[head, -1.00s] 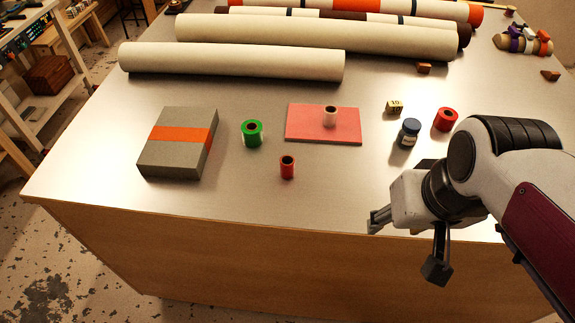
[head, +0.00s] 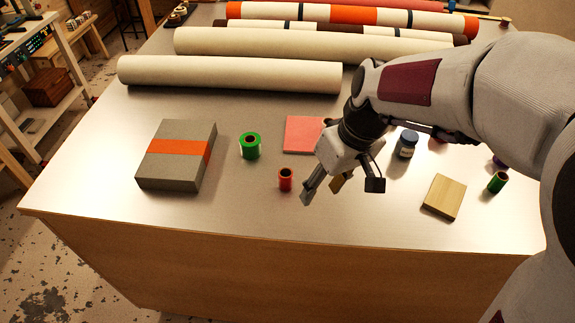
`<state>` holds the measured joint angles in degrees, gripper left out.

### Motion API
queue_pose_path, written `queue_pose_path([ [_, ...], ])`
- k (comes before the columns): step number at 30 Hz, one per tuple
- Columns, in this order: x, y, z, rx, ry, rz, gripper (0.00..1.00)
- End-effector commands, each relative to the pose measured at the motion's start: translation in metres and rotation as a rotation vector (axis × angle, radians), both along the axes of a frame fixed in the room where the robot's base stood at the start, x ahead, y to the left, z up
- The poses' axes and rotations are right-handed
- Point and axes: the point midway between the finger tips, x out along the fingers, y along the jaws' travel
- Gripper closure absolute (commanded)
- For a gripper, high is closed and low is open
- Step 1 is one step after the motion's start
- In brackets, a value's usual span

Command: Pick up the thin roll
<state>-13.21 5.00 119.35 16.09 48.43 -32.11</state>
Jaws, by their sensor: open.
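A small slim red roll (head: 286,180) stands upright on the table. A wider green roll (head: 250,146) stands behind it to the left. Another slim green roll (head: 497,182) stands at the far right, so I cannot tell for sure which one is "the thin roll". My gripper (head: 340,191) is open, fingers pointing down, just right of the red roll. Its left finger is close to that roll in the picture; I cannot tell its height or any contact. A small yellowish piece between the fingers is unclear.
A grey box with an orange band (head: 176,168) lies at left. A dark blue jar (head: 407,144) and a wooden board (head: 444,196) are right of my gripper. Long cream rolls (head: 230,74) lie across the back. The front strip of the table is clear.

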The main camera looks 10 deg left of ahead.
Motion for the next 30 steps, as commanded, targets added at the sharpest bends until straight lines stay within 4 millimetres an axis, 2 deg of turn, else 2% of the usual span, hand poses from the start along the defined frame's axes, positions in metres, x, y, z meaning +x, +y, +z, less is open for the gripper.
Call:
queue_pose_path([
  [6,0.037,0.032,-0.010,0.041,-0.054,0.201,0.58],
  [12,0.062,0.048,0.006,0.065,-0.163,0.368,0.58],
  [20,0.066,0.051,0.009,0.056,-0.219,0.502,0.58],
  [30,0.066,0.051,0.009,0.054,-0.223,0.515,0.58],
])
